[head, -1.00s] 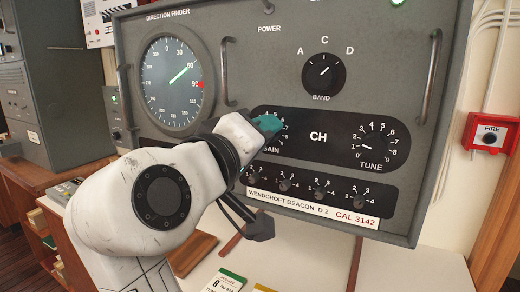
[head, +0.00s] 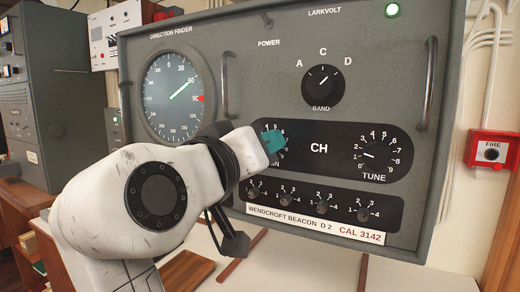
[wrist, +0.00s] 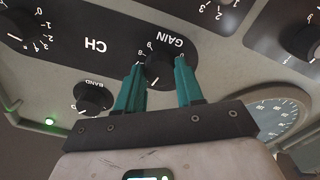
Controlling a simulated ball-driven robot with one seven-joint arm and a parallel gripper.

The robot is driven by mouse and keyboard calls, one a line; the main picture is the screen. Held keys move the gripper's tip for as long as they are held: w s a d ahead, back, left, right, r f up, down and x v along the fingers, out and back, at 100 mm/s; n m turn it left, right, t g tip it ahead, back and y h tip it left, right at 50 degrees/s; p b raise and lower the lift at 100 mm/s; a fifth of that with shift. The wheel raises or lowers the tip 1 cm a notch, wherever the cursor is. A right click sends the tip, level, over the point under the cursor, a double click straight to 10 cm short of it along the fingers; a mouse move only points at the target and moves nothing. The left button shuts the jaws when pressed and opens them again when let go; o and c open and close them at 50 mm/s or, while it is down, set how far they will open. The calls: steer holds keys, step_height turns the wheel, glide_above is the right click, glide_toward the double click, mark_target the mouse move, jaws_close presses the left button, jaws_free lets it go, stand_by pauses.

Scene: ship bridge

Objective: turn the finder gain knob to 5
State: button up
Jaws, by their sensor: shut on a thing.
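The direction finder's grey panel (head: 300,88) faces me. The finder gain knob (wrist: 160,68) is black, with the word GAIN beside it in the wrist view. My gripper (wrist: 158,66) is shut on this knob, with one teal finger on each side of it. In the head view my gripper (head: 273,142) covers the knob and most of its scale; a few numbers show above the fingers.
The tune knob (head: 375,156) is to the right on the same black strip. The band knob (head: 323,79) is above, and several small knobs (head: 321,206) line the strip below. Metal handles (head: 429,86) stick out from the panel. A red fire box (head: 493,150) is on the wall.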

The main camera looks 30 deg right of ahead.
steer(key=shift+f, duration=0.15)
steer(key=o, duration=1)
steer(key=shift+o, duration=0.2)
steer(key=shift+a, duration=0.15)
steer(key=b+v, duration=0.1)
steer(key=v, duration=0.9)
steer(key=shift+s+a, duration=0.2)
